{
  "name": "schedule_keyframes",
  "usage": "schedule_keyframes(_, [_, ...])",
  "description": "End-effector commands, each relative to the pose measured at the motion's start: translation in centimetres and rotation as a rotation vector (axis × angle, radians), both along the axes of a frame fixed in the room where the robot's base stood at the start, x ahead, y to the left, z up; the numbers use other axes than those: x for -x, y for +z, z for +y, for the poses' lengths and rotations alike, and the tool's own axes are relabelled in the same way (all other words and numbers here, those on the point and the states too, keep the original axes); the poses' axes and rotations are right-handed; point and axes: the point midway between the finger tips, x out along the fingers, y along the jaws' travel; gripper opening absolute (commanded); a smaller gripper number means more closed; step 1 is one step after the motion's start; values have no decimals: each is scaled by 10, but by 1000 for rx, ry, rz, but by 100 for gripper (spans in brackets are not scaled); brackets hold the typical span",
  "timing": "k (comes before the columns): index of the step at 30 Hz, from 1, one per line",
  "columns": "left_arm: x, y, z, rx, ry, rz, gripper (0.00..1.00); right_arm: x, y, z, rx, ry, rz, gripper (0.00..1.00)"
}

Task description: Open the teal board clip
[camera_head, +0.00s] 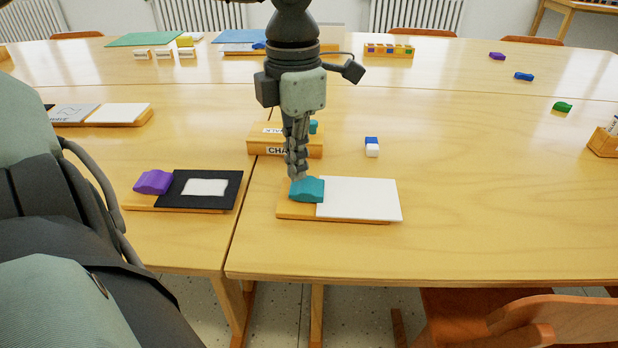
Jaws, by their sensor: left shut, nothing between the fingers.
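The teal board clip (309,191) sits at the left end of a small wooden board (300,213), over the left edge of a white sheet (360,198). Whether its jaw is raised is too small to tell. My left gripper (297,176) points down with its fingers together and empty. Its fingertips are at the upper left of the teal clip; I cannot tell whether they touch it. My right gripper is not in view.
A purple clip (153,182) and black framed card (200,189) lie on another board to the left. A wooden chalk box (260,143) stands behind my gripper. A blue and white eraser (372,147) lies behind the sheet.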

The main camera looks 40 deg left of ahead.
Motion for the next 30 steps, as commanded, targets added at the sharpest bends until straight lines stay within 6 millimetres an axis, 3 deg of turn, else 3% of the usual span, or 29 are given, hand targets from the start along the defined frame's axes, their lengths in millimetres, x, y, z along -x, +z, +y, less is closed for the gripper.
schedule_keyframes(30, [0, -7, 0, 0, 0, 0, 0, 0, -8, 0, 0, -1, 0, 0])
